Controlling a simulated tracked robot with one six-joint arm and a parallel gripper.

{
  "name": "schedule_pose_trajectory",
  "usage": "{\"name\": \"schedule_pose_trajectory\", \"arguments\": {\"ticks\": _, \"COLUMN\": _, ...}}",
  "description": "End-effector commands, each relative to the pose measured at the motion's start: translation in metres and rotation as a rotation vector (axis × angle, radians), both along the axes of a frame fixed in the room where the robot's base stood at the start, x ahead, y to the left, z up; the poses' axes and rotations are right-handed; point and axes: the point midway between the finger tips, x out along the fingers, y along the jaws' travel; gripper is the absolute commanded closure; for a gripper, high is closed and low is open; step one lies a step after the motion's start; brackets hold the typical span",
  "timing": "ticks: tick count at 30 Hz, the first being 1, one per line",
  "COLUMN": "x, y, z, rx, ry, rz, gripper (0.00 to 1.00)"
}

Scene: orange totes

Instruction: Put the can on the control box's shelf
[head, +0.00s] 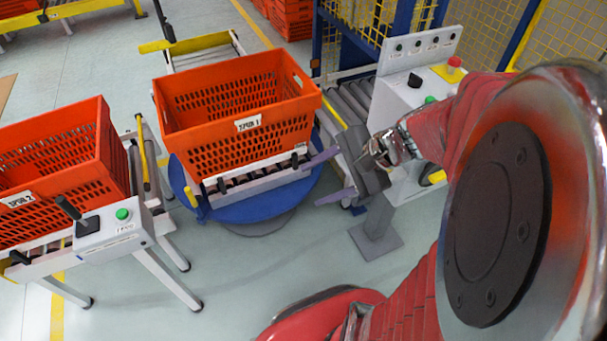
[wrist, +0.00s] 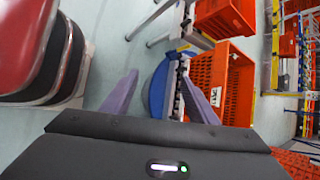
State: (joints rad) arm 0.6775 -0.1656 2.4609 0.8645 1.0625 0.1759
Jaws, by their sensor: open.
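I cannot make out a can in either view. My gripper (head: 312,184) is open and empty in the middle of the head view, its purple fingers pointing left towards the orange tote on the blue turntable. The fingers also show in the wrist view (wrist: 158,77), apart, with nothing between them. A white control box (head: 398,98) with a sloped button panel, a black knob and a red button on yellow stands behind and right of my gripper. My arm hides part of its right side. I cannot clearly tell a shelf on it.
An orange tote (head: 285,132) sits on a roller section over the blue turntable (head: 235,208). Another orange tote (head: 50,195) is on the left conveyor, beside a smaller white box (head: 110,232) with a lever and green button. Yellow mesh fencing (head: 566,50) stands behind. The floor at front centre is clear.

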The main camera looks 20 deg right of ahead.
Motion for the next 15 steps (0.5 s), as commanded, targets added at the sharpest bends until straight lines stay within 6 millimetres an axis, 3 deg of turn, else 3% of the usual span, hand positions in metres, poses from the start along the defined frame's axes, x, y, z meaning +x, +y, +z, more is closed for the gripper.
{"name": "schedule_pose_trajectory", "arguments": {"ticks": 6, "x": -0.024, "y": 0.034, "z": 0.014, "rx": -0.271, "ry": -0.061, "rz": 0.325, "gripper": 0.46}}
{"name": "schedule_pose_trajectory", "arguments": {"ticks": 15, "x": -0.048, "y": 0.052, "z": 0.040, "rx": -0.650, "ry": -0.195, "rz": 0.723, "gripper": 0.46}}
